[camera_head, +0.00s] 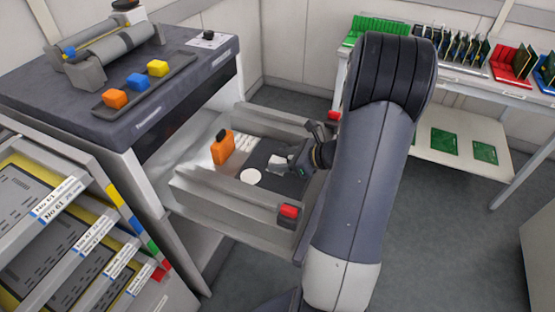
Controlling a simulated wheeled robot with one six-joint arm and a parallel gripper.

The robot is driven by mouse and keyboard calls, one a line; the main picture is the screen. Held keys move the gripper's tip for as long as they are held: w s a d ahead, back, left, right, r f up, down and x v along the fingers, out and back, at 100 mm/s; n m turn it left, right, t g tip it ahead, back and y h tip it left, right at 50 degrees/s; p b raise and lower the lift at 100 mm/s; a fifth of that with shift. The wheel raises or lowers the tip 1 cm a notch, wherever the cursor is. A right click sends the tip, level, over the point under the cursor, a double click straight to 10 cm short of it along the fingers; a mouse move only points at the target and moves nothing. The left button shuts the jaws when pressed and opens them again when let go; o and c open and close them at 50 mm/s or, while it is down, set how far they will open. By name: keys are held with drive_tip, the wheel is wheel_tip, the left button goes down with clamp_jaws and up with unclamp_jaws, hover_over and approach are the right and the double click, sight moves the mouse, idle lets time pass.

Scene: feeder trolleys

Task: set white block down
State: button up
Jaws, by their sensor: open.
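A small white block (278,162) lies low over the dark mat inside the pulled-out grey drawer (205,185). My gripper (288,163) is open right beside the block at its fingertips, coming in from the right. I cannot tell whether the fingers touch the block or whether it rests fully on the mat. A flat white round spot (250,176) lies to the left of the block. My arm covers the right part of the drawer.
An orange container (223,148) with a black top stands in the drawer. Red-topped corners (288,211) edge it. A dark bench (60,105) bears a tray of coloured blocks and a roller. A rack (70,235) stands at left, a table of boards (490,85) at back right.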

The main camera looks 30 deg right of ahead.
drive_tip(key=v, duration=1)
drive_tip(key=shift+s+p, duration=0.2)
drive_tip(key=shift+p, duration=0.1)
